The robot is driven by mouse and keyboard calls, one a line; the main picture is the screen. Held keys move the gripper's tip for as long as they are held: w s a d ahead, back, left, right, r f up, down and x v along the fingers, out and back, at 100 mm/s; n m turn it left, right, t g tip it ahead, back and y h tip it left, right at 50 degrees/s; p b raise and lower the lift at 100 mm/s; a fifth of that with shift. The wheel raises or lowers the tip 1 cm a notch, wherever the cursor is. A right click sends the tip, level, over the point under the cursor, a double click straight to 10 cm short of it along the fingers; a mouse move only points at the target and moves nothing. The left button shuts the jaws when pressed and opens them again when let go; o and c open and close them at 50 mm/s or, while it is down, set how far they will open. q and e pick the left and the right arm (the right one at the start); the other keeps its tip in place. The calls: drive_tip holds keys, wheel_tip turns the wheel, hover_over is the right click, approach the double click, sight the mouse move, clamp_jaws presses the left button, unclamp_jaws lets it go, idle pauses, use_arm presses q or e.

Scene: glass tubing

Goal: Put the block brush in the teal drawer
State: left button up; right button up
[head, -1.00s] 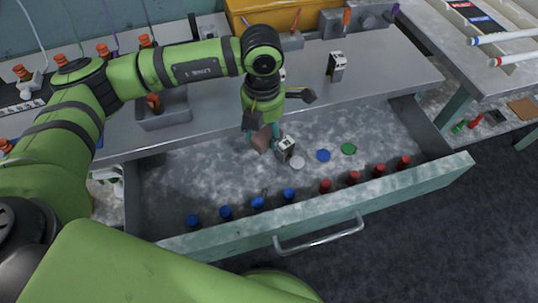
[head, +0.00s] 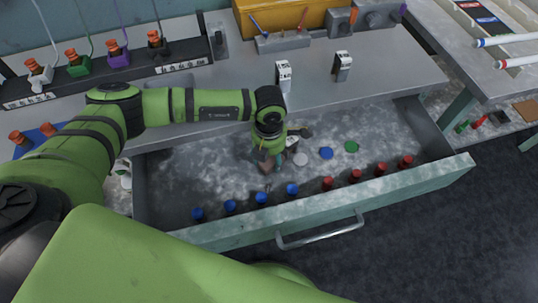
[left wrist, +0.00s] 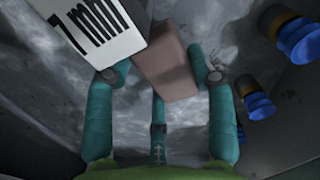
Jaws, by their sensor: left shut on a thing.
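The block brush (head: 267,162) is a plain brown block, and it also shows in the left wrist view (left wrist: 165,62). My left gripper (head: 270,157) is shut on it, with teal fingers at its sides. It is low inside the open teal drawer (head: 345,203); I cannot tell whether the brush touches the drawer floor. A white block marked "7 mm" (left wrist: 95,28) is close beside the brush in the wrist view. My right gripper is not in view.
Blue-topped pieces (head: 261,199) and red-topped pieces (head: 355,176) line the drawer's front. White, blue (head: 326,153) and green discs lie right of the gripper. Two labelled blocks (head: 343,65) stand on the grey bench behind.

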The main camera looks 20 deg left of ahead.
use_arm(q)
drive_tip(key=shift+f, duration=0.2)
drive_tip(key=o, duration=0.7)
drive_tip(key=shift+r, duration=0.2)
drive_tip(key=shift+r, duration=0.25)
wheel_tip(320, 180, up, 12)
drive_tip(key=shift+f+b, duration=0.2)
drive_tip(key=shift+b, duration=0.85)
